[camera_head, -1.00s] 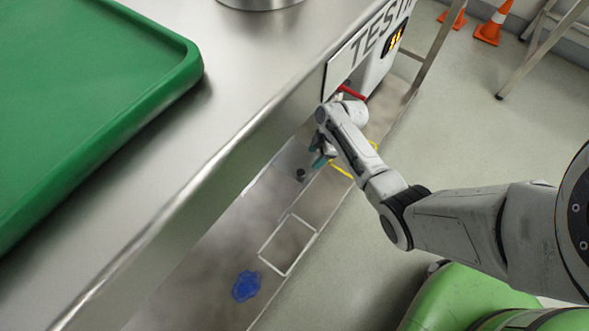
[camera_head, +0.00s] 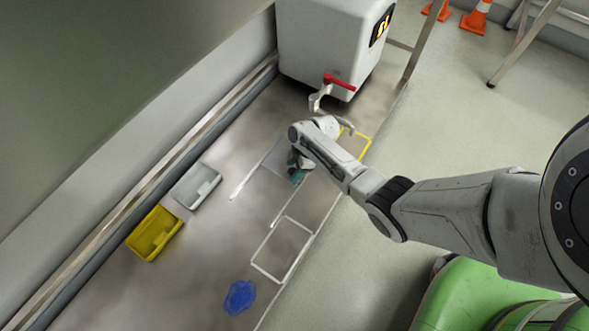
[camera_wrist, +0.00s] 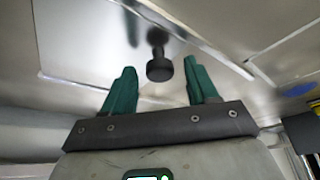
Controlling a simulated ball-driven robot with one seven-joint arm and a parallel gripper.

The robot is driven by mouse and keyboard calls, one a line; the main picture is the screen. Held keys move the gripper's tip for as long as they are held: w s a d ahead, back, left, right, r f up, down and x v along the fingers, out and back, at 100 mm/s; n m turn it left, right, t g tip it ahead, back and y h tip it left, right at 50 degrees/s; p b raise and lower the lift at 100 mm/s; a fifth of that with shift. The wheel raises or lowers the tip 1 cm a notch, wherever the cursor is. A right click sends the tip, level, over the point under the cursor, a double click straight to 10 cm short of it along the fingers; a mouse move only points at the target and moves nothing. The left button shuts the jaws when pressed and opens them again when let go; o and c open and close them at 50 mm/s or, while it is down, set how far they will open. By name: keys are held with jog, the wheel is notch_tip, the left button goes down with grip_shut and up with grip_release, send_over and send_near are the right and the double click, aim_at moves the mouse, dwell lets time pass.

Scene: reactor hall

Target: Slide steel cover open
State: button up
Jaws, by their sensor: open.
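The steel cover (camera_head: 266,187) is a flat grey plate set in the bench top, beside a pale rail on its left. In the wrist view the cover (camera_wrist: 85,45) is shiny, with a black knob (camera_wrist: 159,67) standing on it. My gripper (camera_head: 297,172) is over the cover in the head view, and it hides the knob there. In the wrist view its two green fingers are apart, one on each side of the knob. I see a gap between the knob and each finger. The gripper is open and holds nothing.
A white machine (camera_head: 330,45) with a red lever (camera_head: 340,81) stands at the far end. A white outlined square (camera_head: 283,249), a yellow outline (camera_head: 367,143) and a blue patch (camera_head: 239,297) mark the bench.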

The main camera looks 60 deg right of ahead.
grip_shut()
dwell(0.5)
